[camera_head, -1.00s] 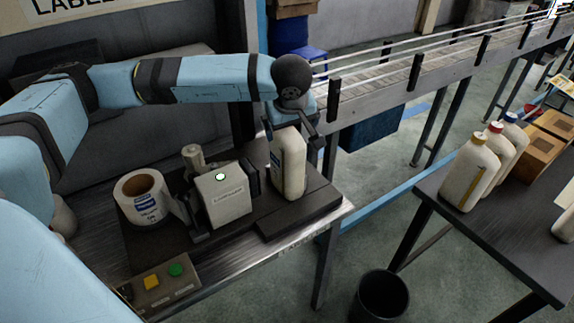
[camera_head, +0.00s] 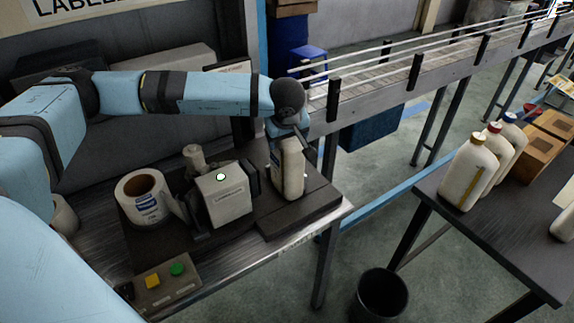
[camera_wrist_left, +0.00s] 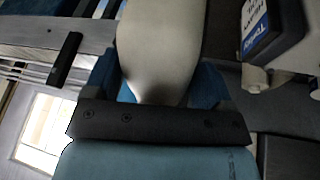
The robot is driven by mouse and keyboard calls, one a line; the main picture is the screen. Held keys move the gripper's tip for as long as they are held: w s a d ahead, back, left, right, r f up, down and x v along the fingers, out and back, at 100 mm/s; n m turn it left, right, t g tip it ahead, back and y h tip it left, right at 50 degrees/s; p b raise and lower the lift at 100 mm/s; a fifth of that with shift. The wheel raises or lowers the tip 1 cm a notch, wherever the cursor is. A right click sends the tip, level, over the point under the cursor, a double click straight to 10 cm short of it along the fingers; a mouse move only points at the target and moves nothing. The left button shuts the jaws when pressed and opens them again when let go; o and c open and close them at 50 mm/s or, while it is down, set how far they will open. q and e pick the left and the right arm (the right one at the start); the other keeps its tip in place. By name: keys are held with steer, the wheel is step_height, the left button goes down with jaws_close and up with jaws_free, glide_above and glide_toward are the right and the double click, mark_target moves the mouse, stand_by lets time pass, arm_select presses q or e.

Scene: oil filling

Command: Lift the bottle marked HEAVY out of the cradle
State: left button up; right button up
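A cream bottle (camera_head: 290,172) stands upright in the cradle at the right of the labelling machine in the head view. My left gripper (camera_head: 287,136) is at the bottle's top, coming from above. In the left wrist view the bottle (camera_wrist_left: 160,40) lies between the two blue fingers of my left gripper (camera_wrist_left: 157,82), one on each side of its shoulder. I cannot tell whether they press on it. The cradle (camera_head: 303,212) is a dark base under the bottle. My right gripper is not in view.
The labelling machine (camera_head: 222,196) and a label roll (camera_head: 143,196) stand left of the bottle. A button box (camera_head: 163,283) is at the front. The conveyor (camera_head: 390,88) runs behind. More bottles (camera_head: 468,172) stand on the right table (camera_head: 480,245). A bin (camera_head: 381,295) is on the floor.

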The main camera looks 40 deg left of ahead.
arm_select(q)
steer(key=shift+s, duration=0.1)
jaws_close()
steer(key=shift+r, duration=0.1)
